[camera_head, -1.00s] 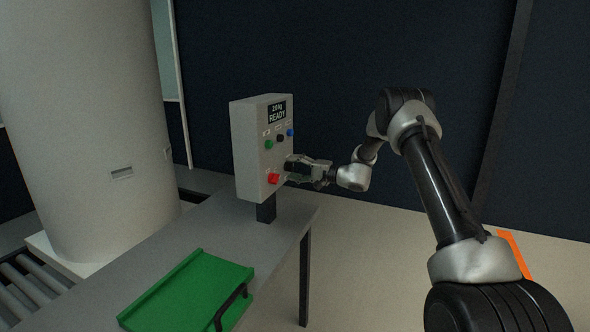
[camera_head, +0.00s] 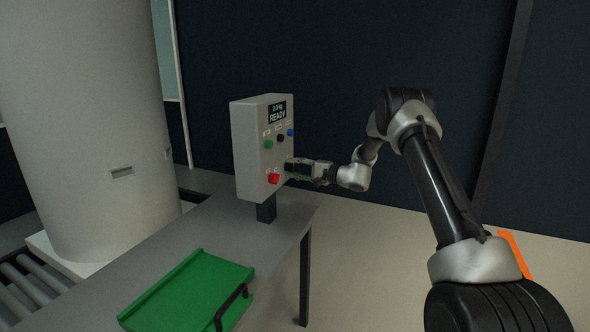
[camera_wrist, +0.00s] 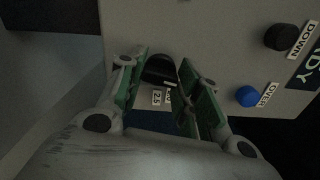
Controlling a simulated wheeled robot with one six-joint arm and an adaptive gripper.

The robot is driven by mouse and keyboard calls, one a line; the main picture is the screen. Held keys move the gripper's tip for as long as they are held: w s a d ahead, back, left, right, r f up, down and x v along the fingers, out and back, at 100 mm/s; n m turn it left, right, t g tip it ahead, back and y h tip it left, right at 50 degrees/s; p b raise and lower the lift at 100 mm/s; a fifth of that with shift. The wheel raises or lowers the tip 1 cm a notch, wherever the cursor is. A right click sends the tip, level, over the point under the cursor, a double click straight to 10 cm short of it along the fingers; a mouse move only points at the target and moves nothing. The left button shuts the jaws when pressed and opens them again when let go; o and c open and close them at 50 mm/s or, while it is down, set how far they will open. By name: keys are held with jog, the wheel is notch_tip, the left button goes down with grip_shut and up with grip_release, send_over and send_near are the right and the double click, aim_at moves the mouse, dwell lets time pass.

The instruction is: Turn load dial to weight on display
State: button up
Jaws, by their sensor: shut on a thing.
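The grey control box (camera_head: 250,150) stands on a post on the table. Its display (camera_head: 277,112) reads what looks like "2.0 kg" and "READY". The load dial (camera_wrist: 158,70) is a black knob low on the panel in the wrist view. A "2.5" label (camera_wrist: 157,97) shows beside it, and another label is partly hidden by a finger. My gripper (camera_wrist: 160,78) has its green-padded fingers on either side of the dial, shut on it. In the head view my gripper (camera_head: 292,168) is at the panel's lower right and hides the dial.
The panel also has a green button (camera_head: 268,144), a black DOWN button (camera_wrist: 282,37), a blue OVER button (camera_wrist: 248,96) and a red knob (camera_head: 273,179) close to my gripper. A green tray (camera_head: 190,285) lies on the table (camera_head: 150,255).

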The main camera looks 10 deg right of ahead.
jog(key=shift+f+m, duration=0.1)
jog(key=shift+m, duration=4.7)
jog(key=o, duration=1)
jog(key=shift+d, duration=0.1)
jog(key=v, duration=1.2)
